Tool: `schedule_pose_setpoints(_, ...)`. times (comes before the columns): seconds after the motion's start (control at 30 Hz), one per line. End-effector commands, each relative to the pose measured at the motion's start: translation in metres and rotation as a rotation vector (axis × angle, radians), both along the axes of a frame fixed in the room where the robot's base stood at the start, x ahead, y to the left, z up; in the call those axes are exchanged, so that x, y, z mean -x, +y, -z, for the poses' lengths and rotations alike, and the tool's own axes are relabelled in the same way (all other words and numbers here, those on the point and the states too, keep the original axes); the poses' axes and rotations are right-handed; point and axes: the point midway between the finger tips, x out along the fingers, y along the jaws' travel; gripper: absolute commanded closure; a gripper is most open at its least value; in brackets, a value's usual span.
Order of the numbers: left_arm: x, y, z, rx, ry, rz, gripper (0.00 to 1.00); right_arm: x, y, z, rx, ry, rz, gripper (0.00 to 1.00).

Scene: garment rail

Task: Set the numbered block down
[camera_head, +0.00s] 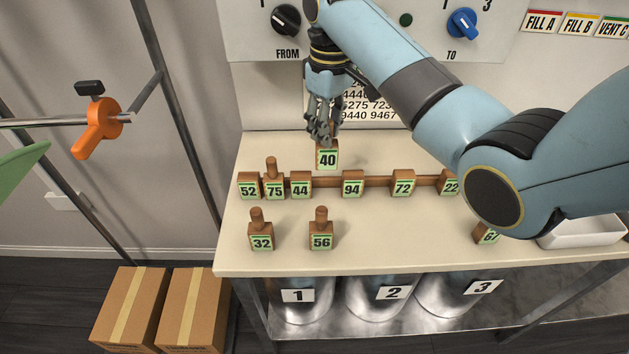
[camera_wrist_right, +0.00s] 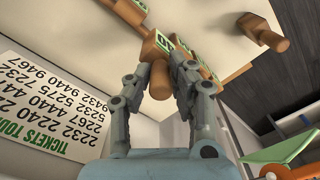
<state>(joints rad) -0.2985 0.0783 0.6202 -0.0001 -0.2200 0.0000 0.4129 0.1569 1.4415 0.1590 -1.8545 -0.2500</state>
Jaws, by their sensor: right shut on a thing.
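The wooden block numbered 40 (camera_head: 327,159) has a green-edged label and hangs upright from my right gripper (camera_head: 323,136). The fingers are shut on its top peg. In the head view it is just behind the brown wooden rack (camera_head: 378,181), between blocks 44 (camera_head: 301,185) and 94 (camera_head: 352,184); I cannot tell its exact height. In the right wrist view the gripper (camera_wrist_right: 160,75) closes around the peg, with the block beyond. My left gripper is not in view.
Blocks 52 (camera_head: 249,185), 75 (camera_head: 274,181), 72 (camera_head: 402,183) and 22 (camera_head: 449,184) stand along the rack. Blocks 32 (camera_head: 261,231) and 56 (camera_head: 321,230) stand in front. My right arm partly hides another block (camera_head: 486,236). A white tray (camera_head: 575,237) is at right.

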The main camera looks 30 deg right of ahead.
Motion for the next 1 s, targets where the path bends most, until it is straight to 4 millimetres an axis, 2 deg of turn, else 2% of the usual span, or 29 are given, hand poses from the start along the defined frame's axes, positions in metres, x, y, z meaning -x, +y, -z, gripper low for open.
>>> schedule_pose_setpoints(0.13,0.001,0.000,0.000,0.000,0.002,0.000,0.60,0.001,0.001,0.031,-0.002,0.006,-0.001,1.00)
schedule_pose_setpoints(0.5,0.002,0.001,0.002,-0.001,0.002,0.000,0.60,0.001,0.000,0.080,-0.001,0.004,-0.001,1.00)
schedule_pose_setpoints(0.6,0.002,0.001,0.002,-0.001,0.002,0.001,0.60,0.001,0.000,0.087,-0.001,0.002,-0.001,1.00)
schedule_pose_setpoints(0.93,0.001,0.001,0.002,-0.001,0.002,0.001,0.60,0.001,0.000,0.089,-0.001,0.001,-0.002,1.00)
schedule_pose_setpoints(0.97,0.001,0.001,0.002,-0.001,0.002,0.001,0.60,0.001,0.000,0.090,-0.001,0.001,-0.002,0.79)
schedule_pose_setpoints(1.0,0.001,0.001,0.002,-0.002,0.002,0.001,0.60,0.001,0.000,0.089,0.000,0.000,-0.002,0.74)
